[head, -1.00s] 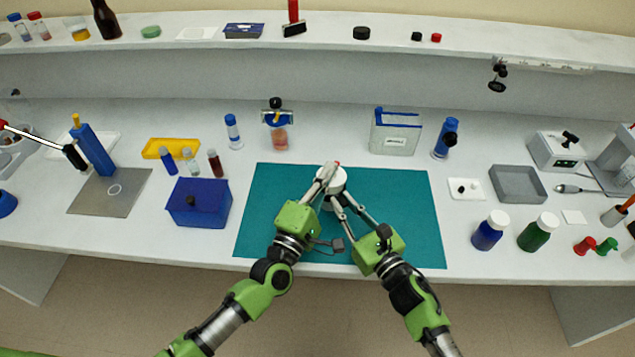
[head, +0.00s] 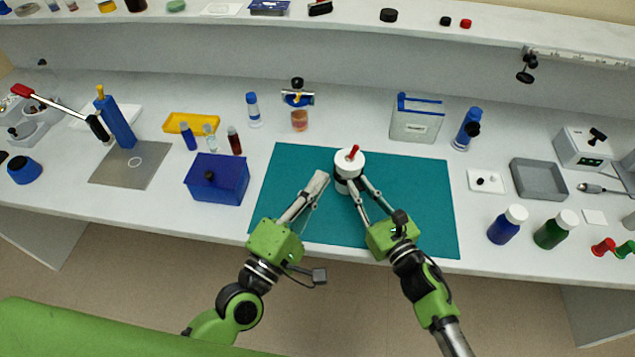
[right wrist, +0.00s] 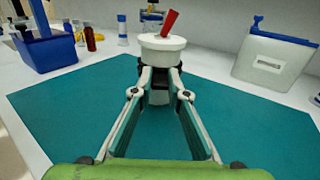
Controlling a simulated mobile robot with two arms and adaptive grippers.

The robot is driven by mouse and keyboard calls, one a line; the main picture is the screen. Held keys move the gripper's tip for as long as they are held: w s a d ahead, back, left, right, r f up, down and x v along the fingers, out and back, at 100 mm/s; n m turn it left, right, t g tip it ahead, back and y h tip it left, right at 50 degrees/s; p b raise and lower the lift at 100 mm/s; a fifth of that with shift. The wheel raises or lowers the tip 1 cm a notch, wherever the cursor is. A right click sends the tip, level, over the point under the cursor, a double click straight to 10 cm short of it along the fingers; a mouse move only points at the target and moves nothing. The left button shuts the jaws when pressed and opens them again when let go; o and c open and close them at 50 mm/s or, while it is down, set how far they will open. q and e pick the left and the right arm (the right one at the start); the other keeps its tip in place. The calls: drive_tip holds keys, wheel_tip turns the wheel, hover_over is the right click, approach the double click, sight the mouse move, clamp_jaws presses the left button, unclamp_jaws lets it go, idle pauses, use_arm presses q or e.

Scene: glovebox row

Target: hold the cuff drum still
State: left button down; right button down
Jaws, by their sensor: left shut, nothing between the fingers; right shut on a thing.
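The cuff drum (head: 349,163) is a white cylinder with a darker grey band and a red piece on top. It stands on the teal mat (head: 420,215), near its middle. My right gripper (head: 351,186) is shut on the drum from the front. In the right wrist view the fingers close on the drum (right wrist: 161,48) below its wide white top, and the red piece (right wrist: 170,22) leans to the right. My left gripper (head: 320,177) is shut and empty, left of the drum and apart from it. The drum's underside is hidden.
A blue box (head: 217,180) stands left of the mat. A clear container with blue trim (head: 416,120) stands behind its right part. A blue bottle (head: 507,225) and a green bottle (head: 556,229) stand to the right. The mat's right part is bare.

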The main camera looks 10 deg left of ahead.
drive_tip(key=c, duration=1.9)
unclamp_jaws()
drive_tip(key=shift+d, duration=0.1)
